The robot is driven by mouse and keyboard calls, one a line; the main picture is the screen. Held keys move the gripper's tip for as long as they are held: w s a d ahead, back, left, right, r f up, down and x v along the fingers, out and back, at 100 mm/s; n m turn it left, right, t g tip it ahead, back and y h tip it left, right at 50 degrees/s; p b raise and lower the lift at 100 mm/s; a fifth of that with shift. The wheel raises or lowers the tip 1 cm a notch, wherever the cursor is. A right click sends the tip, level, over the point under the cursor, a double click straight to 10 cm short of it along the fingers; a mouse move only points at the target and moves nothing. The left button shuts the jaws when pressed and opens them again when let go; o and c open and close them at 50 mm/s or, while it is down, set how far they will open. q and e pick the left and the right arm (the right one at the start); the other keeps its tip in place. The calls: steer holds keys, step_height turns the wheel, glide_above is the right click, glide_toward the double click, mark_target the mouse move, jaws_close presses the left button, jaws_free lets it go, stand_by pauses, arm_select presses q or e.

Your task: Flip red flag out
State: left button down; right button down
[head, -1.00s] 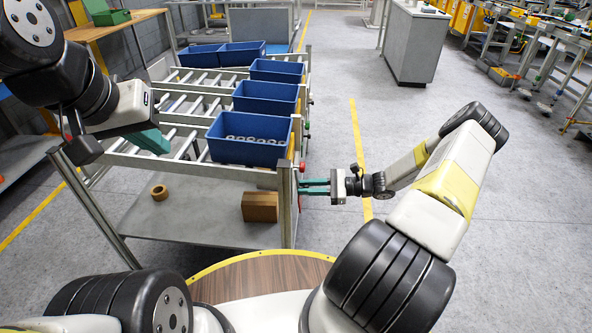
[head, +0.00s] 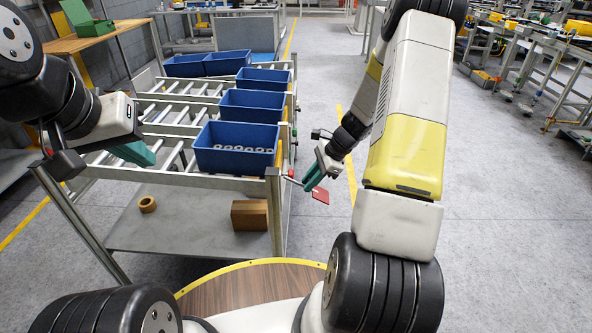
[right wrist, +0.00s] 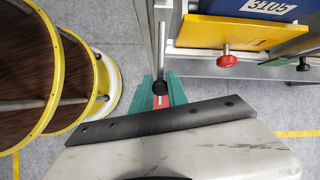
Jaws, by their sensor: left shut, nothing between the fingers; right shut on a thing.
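The red flag (head: 320,195) shows in the head view as a small red plate just right of the rack's front right post, standing out over the aisle. My right gripper (head: 312,177) is shut on it, with the plate showing below the teal fingers. In the right wrist view, a bit of red (right wrist: 160,101) shows between the teal fingers, beside a dark round end of a metal rod (right wrist: 159,87); most of the flag is hidden there. My left gripper (head: 137,153) is shut and empty over the rack's left side.
The roller rack (head: 274,215) holds several blue bins; the front bin (head: 236,148) contains grey rings. A cardboard box (head: 249,214) and a tape roll (head: 147,204) lie on its lower shelf. A red knob (right wrist: 227,59) sits near the fingers. Floor right of the rack is clear.

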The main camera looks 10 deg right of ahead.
step_height(320, 180, up, 3)
steer(key=g+h, duration=0.1)
steer(key=h, duration=0.2)
steer(key=shift+w+f, duration=0.1)
steer(key=shift+f, duration=0.1)
steer(key=shift+a+r, duration=0.2)
steer(key=shift+r, duration=0.65)
steer(key=shift+w+r, duration=0.1)
steer(key=shift+r, duration=0.05)
steer(key=shift+a, duration=0.1)
steer(key=c, duration=1.3)
jaws_free()
steer(key=v, duration=0.7)
steer(key=shift+r, duration=0.35)
